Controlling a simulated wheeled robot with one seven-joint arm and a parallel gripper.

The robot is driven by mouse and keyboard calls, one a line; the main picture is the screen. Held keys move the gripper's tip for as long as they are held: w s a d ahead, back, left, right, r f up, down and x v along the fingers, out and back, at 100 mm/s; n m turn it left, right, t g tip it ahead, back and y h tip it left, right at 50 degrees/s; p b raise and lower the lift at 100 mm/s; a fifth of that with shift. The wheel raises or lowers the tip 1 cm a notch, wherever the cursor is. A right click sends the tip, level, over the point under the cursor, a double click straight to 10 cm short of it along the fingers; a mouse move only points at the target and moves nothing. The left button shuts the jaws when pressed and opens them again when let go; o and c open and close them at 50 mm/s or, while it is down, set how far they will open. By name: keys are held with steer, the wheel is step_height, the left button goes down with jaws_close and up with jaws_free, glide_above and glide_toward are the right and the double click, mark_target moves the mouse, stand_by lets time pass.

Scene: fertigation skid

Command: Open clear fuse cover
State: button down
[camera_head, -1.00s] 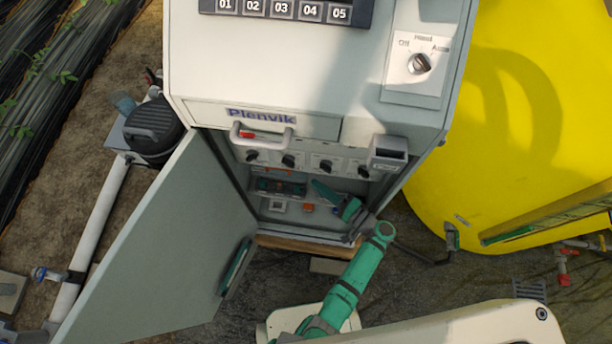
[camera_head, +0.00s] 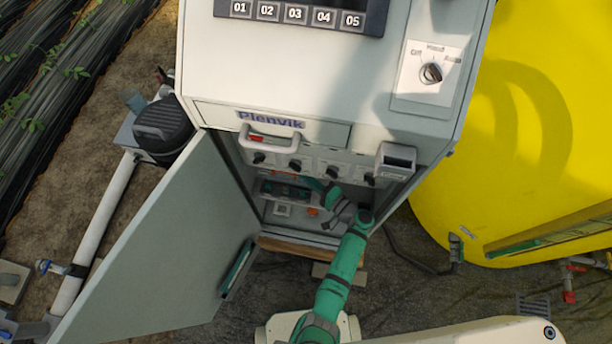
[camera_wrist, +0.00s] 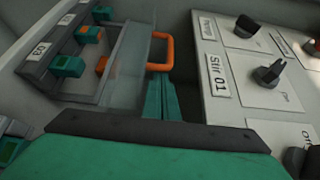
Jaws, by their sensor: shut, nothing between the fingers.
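The clear fuse cover (camera_wrist: 127,55) shows in the wrist view as a see-through pane with an orange handle (camera_wrist: 163,50) along its right edge. It is beside a grey fuse block (camera_wrist: 55,50) holding green and orange fuses. I cannot tell how far the cover is swung. My gripper (camera_wrist: 158,82) is shut and empty, its green fingers just below the handle's lower end in the picture; contact is unclear. In the head view my gripper (camera_head: 313,184) reaches into the cabinet, right of the fuse block (camera_head: 285,190), and partly hides that area.
The cabinet door (camera_head: 160,240) hangs open at left. A panel of black knobs (camera_wrist: 268,72) with a "Stir 01" label is close on the right in the wrist view. A drawer-like front handle (camera_head: 268,142) juts out above the opening. A yellow tank (camera_head: 530,120) stands right.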

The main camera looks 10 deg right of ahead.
steer(key=shift+s+a+f, duration=0.15)
steer(key=shift+s, duration=0.35)
steer(key=shift+s+a+f, duration=0.1)
steer(key=shift+s+a, duration=0.05)
steer(key=shift+s, duration=0.3)
